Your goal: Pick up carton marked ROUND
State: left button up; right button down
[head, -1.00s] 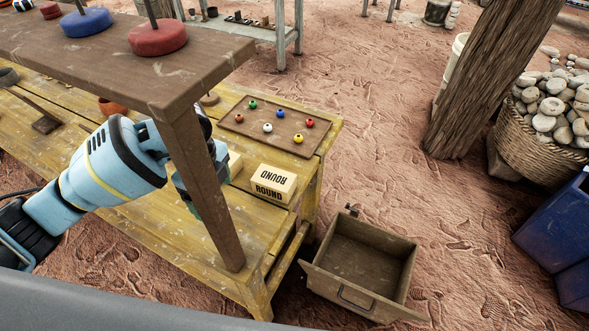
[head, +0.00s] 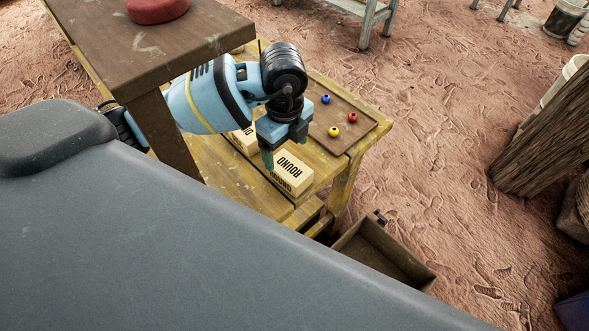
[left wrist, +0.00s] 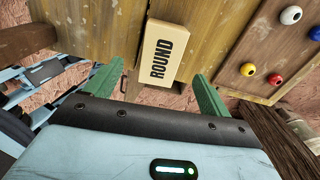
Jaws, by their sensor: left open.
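The carton marked ROUND (head: 294,173) is a pale box with black lettering. It sits on the yellow wooden bench (head: 230,178), near its right end. My left gripper (head: 283,152) is open, pointing down just behind and above the carton in the head view. In the left wrist view the same carton (left wrist: 164,54) lies ahead of the two green fingers (left wrist: 157,88), between their lines, with nothing held. Part of the carton's left side is covered by a finger in the head view. My right gripper is not in view.
A second pale carton (head: 244,139) stands left of the gripper, partly hidden. A brown board (head: 352,116) with coloured beads lies behind. A raised brown shelf (head: 150,45) and its post (head: 165,135) stand at left. An open drawer box (head: 385,252) is on the sand.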

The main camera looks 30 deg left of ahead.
aim_at(290, 167)
pick_arm(q)
notch_tip(290, 167, down, 2)
jog(key=shift+f, duration=0.25)
jog(key=shift+d+f, duration=0.15)
jog(key=shift+f, duration=1.2)
jog(key=shift+d+f, duration=0.15)
jog(key=shift+f, duration=1.2)
jog(key=shift+c, duration=0.4)
jog(key=shift+w+r, duration=0.1)
jog(key=c, duration=1.2)
jog(key=shift+o, duration=0.2)
jog(key=shift+r, duration=0.1)
notch_tip(290, 167, up, 10)
jog(key=shift+f, duration=0.1)
